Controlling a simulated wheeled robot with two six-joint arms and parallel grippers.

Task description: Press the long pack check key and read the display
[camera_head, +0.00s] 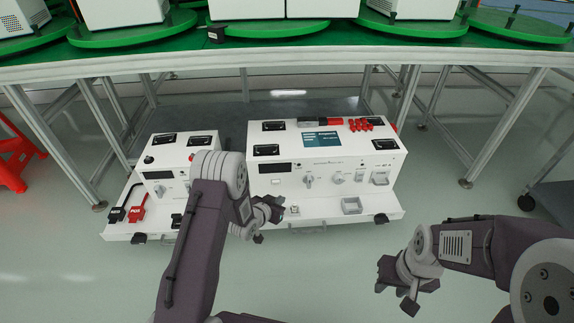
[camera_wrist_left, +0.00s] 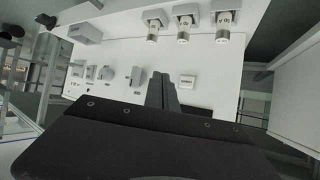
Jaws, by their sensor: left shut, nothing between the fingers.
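The long pack tester (camera_head: 330,158) is the larger white box on the floor, right of a smaller one. Its dark display (camera_head: 275,168) is on the front panel; I cannot read any figures. A small pale square key (camera_head: 275,183) is below the display; it also shows in the left wrist view (camera_wrist_left: 188,82). My left gripper (camera_head: 276,207) is in front of this panel. In the left wrist view its fingers (camera_wrist_left: 163,90) are shut and empty, beside the key; contact cannot be told. My right gripper (camera_head: 383,274) hangs empty at lower right; its opening is unclear.
The smaller white tester (camera_head: 180,160) stands at left, partly behind my left arm. Knobs (camera_head: 308,181) and a grey tray (camera_head: 352,206) are on the long tester. A green turntable line (camera_head: 290,32) on metal legs stands behind.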

